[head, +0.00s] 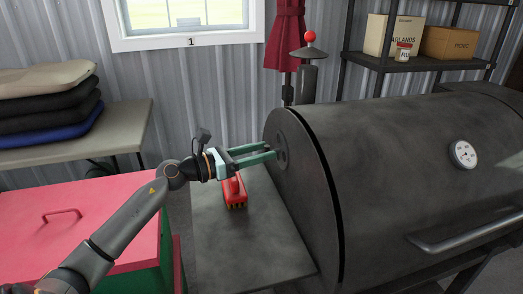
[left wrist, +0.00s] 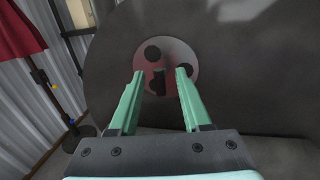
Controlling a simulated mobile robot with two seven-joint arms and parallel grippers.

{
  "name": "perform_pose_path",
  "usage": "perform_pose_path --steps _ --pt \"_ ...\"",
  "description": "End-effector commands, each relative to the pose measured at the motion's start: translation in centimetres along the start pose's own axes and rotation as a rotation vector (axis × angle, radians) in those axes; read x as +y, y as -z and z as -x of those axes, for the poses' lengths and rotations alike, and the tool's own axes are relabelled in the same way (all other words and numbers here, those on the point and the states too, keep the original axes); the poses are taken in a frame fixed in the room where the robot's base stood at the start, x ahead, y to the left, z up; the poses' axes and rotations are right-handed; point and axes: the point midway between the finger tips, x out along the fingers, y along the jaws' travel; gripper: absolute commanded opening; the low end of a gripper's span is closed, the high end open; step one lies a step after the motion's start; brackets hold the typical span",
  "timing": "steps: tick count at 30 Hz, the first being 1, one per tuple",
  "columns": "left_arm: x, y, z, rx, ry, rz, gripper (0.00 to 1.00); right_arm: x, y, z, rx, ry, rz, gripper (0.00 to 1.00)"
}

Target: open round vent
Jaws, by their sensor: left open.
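The round vent (head: 281,146) is a disc on the left end wall of the big dark grill (head: 400,150). In the left wrist view the vent (left wrist: 182,56) shows several dark round holes and a small dark tab (left wrist: 158,80) standing out near its middle. My left gripper (head: 272,152) has its green fingers stretched toward the vent. In the left wrist view the open fingers (left wrist: 159,74) stand on either side of the tab. I cannot tell whether they touch it. My right gripper does not show.
A red chest (head: 60,215) and a table with folded cloths (head: 115,125) are at the left.

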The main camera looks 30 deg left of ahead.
Motion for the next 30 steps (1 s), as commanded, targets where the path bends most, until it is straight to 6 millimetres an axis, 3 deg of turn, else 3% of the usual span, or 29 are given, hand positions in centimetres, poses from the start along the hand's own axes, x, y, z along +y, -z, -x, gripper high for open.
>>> perform_pose_path --steps 11,24,30 --pt "0.01 0.02 -0.43 0.0 -0.001 0.0 0.48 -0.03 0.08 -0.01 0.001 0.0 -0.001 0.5" --pt "0.0 0.01 -0.41 0.0 0.0 0.0 0.0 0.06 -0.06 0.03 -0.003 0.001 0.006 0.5" --pt "-0.01 0.01 -0.41 0.0 0.0 0.0 0.0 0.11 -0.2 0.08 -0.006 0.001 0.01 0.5"
